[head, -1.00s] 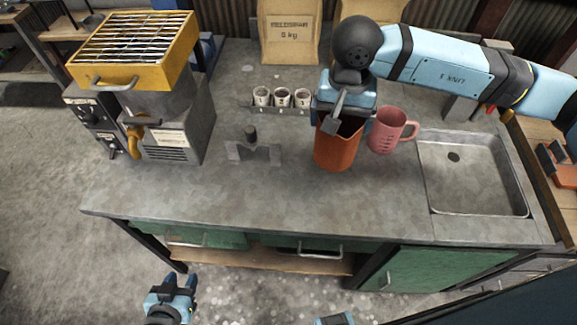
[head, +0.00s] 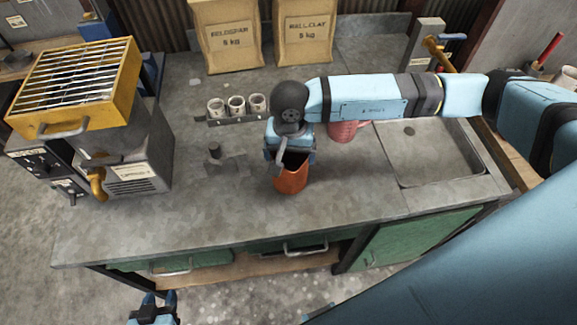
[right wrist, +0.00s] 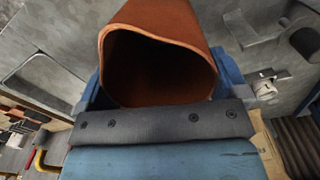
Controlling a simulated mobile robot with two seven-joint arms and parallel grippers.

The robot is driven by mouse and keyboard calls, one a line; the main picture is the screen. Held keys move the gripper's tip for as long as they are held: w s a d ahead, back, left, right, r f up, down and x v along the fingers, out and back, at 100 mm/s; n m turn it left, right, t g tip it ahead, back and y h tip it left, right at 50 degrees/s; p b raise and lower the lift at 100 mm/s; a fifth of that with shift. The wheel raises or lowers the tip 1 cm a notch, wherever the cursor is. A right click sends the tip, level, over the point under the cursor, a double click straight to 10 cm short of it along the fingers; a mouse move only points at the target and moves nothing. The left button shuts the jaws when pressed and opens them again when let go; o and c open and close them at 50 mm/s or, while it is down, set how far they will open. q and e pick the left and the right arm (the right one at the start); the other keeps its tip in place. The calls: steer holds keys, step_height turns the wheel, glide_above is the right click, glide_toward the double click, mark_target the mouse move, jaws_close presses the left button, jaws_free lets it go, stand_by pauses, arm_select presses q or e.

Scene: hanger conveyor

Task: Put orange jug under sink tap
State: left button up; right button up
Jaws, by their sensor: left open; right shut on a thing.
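The orange jug (head: 291,178) is at the middle of the counter in the head view, below my right gripper (head: 291,158). My right gripper is shut on the jug; in the right wrist view the jug (right wrist: 165,50) shows its open mouth between the fingers. Whether its base touches the counter I cannot tell. The sink (head: 445,155) is at the right end of the counter, and its tap (head: 440,50) stands behind it, partly hidden by my arm. My left gripper (head: 157,302) is open and empty, low in front of the counter.
A pink measuring jug (head: 342,131) stands behind my right arm, between the orange jug and sink. Several small cups (head: 237,105) stand in a rack at the back. Two clay bags (head: 228,35) stand behind.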

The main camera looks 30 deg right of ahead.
mark_target(288, 158)
step_height(288, 158, down, 7)
steer(key=shift+f+p, duration=0.1)
steer(key=shift+p, duration=0.55)
steer(key=shift+f, duration=0.2)
steer(key=shift+f, duration=0.1)
steer(key=shift+f+b, duration=0.15)
steer(key=shift+b, duration=0.2)
steer(key=o, duration=0.9)
